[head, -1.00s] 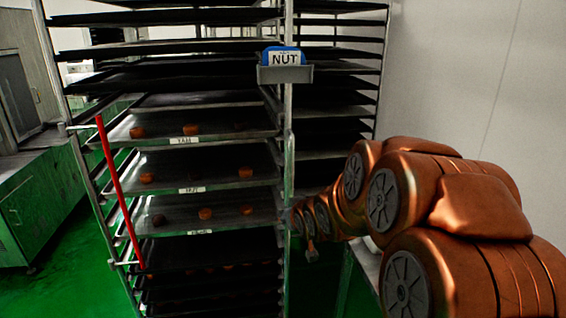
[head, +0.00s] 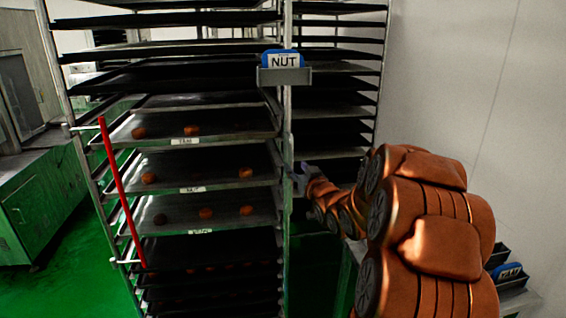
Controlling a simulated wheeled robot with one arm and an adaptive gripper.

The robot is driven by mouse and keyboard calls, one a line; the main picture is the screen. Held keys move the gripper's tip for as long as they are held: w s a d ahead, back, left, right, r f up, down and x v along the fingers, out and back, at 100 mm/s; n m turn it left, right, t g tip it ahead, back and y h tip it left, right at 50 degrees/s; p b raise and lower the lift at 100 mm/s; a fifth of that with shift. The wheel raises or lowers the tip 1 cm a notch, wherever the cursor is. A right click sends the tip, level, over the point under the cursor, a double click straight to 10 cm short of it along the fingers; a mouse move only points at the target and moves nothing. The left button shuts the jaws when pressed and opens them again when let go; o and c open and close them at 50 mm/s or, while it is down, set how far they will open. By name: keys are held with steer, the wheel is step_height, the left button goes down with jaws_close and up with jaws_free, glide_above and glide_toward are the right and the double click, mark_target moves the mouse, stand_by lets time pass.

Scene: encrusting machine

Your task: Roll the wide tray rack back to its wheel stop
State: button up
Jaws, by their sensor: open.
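The wide tray rack (head: 288,125) fills the left and middle of the head view. It is a tall metal frame with dark trays, a red bar on its left side and a NUT card in a holder on its right post. Several round brown pieces lie on its labelled trays. My gripper (head: 300,180) is small and partly hidden at the end of my copper arm, close beside the rack's right post. It is open; I cannot tell whether it touches the post. The rack's wheels and the wheel stop are not in view.
Another tray rack (head: 381,70) stands behind, against the pale wall (head: 470,60). A green and grey machine cabinet (head: 45,210) is on the left. A shelf with a blue-marked YAM card (head: 508,271) shows at lower right. Green floor (head: 85,260) is clear between cabinet and rack.

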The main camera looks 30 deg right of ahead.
mark_target(291, 163)
steer(key=shift+w+d+r+p, duration=0.1)
steer(key=shift+w+d+p, duration=0.15)
steer(key=shift+w, duration=0.7)
steer(key=shift+w+d+f+p, duration=0.1)
steer(key=shift+w+p, duration=0.2)
steer(key=shift+w, duration=0.6)
steer(key=shift+w+d+r+p, duration=0.1)
steer(key=shift+w+d+p, duration=0.15)
steer(key=shift+w, duration=0.7)
jaws_close()
